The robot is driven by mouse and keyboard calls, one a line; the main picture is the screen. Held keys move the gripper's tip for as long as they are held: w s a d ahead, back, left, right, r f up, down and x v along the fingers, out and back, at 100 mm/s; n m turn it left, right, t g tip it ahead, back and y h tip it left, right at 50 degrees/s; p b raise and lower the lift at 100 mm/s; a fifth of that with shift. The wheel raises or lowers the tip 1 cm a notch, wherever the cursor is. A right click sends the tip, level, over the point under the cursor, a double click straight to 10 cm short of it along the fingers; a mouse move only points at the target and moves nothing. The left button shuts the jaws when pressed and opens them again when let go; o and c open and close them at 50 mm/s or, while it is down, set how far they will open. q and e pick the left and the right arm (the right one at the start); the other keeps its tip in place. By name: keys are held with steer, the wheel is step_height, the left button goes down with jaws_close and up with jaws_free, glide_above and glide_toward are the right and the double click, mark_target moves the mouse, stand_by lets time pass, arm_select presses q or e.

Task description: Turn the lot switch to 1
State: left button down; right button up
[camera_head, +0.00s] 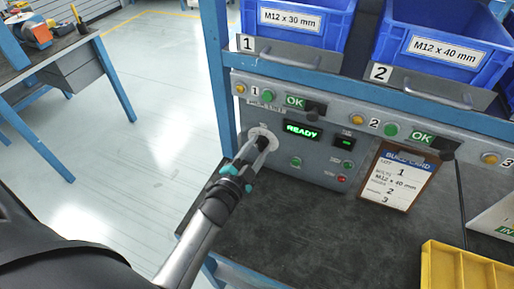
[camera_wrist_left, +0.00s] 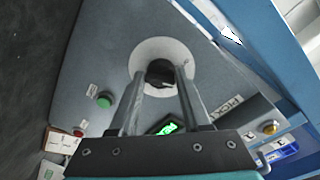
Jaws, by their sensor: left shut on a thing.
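The lot switch (camera_head: 271,132) is a pale round plate with a dark knob on the left part of the grey control panel. It also shows in the left wrist view (camera_wrist_left: 158,48), where the dark knob (camera_wrist_left: 159,72) sits at its middle. My left gripper (camera_head: 262,144) reaches the switch from the front, and its two fingers are shut on the knob, one on each side. The knob's pointer and the plate's markings are too hidden and small to read. The green display (camera_head: 301,130) reads READY. My right gripper is in neither view.
A build card (camera_head: 396,178) on a clipboard leans at the panel's right and shows lot 1. Blue bins (camera_head: 300,20) stand on the shelf above. A yellow tray (camera_head: 440,270) is at the bench's front right. The dark bench top before the panel is clear.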

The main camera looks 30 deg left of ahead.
arm_select(q)
steer(key=shift+a+r+m, duration=0.15)
steer(key=shift+m, duration=0.45)
steer(key=shift+c, duration=2)
jaws_free()
steer(key=s+p, duration=0.1)
steer(key=s, duration=1.4)
steer(key=shift+r, duration=0.3)
steer(key=shift+s, duration=0.15)
